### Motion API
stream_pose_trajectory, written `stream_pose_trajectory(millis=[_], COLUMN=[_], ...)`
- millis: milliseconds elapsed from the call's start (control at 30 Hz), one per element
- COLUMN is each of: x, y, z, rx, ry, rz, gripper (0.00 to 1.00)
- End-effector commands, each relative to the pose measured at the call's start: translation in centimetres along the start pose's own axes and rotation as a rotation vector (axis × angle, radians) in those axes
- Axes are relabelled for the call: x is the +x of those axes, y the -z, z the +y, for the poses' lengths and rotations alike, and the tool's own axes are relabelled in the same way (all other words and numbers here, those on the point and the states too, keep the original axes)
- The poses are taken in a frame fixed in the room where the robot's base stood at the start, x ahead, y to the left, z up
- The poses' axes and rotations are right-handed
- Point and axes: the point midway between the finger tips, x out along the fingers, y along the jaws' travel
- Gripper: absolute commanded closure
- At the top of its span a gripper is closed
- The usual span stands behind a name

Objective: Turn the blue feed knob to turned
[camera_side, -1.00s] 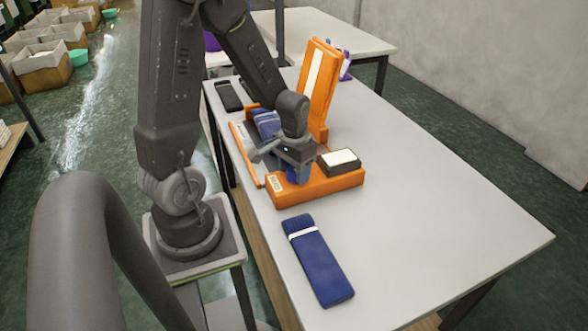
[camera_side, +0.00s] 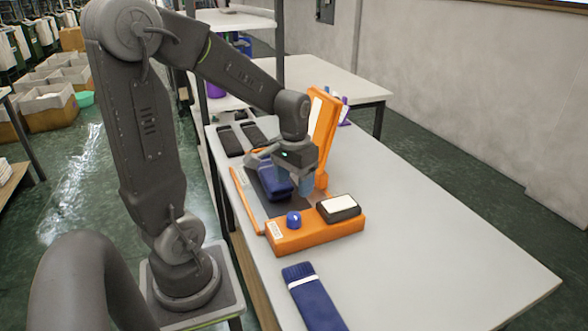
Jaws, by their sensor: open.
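The blue feed knob (camera_side: 294,220) is on the left part of the orange front block (camera_side: 318,238) of the machine, now uncovered. It shows a small pale mark, but how far it is turned is too small to tell. My gripper (camera_side: 303,186) is behind the knob and higher in the picture, apart from it. It is open beside a folded blue knit piece (camera_side: 268,180) on the machine's dark bed; contact with that piece cannot be judged.
A dark box with a white top (camera_side: 339,207) sits on the block's right. An orange upright panel (camera_side: 323,120) stands behind my gripper. The table's right side (camera_side: 440,240) is clear.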

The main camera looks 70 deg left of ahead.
Motion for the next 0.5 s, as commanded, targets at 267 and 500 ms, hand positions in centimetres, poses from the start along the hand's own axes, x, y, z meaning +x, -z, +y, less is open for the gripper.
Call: stream_pose_trajectory(millis=[267, 500], x=[-2.9, -3.1], y=[0.0, 0.0], z=[0.0, 0.0], rx=[0.000, 0.000], ry=[0.000, 0.000], rz=[0.000, -0.001], gripper=[0.33, 0.33])
